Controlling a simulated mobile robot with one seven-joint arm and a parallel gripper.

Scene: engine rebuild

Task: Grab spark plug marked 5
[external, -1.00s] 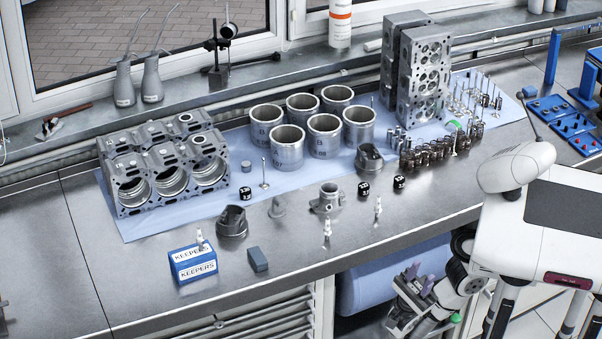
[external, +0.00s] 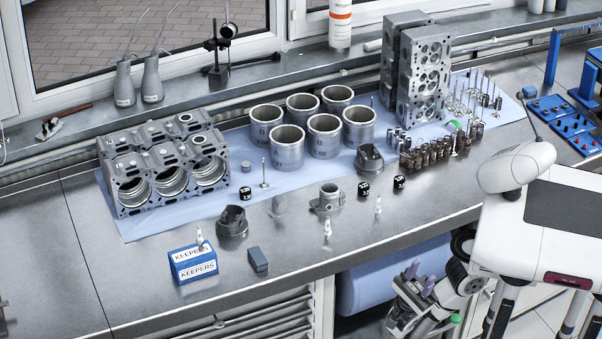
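Three small white spark plugs stand upright on the bench. One spark plug (external: 327,229) is near the front edge, and a second spark plug (external: 378,206) is to its right. A third spark plug (external: 200,239) shows at the blue KEEPERS box (external: 193,264); I cannot tell if it stands on or behind it. No number is legible on any plug. My gripper (external: 420,278) hangs below the bench's front edge, right of the plugs and away from them. Its two purple fingers are apart with nothing between them.
A grey block (external: 258,260) lies right of the box. Dark piston (external: 232,222), metal housing (external: 328,198) and black numbered cubes (external: 364,189) stand behind the plugs. Cylinder liners (external: 287,147) and an engine block (external: 165,165) are farther back. The front right bench strip is clear.

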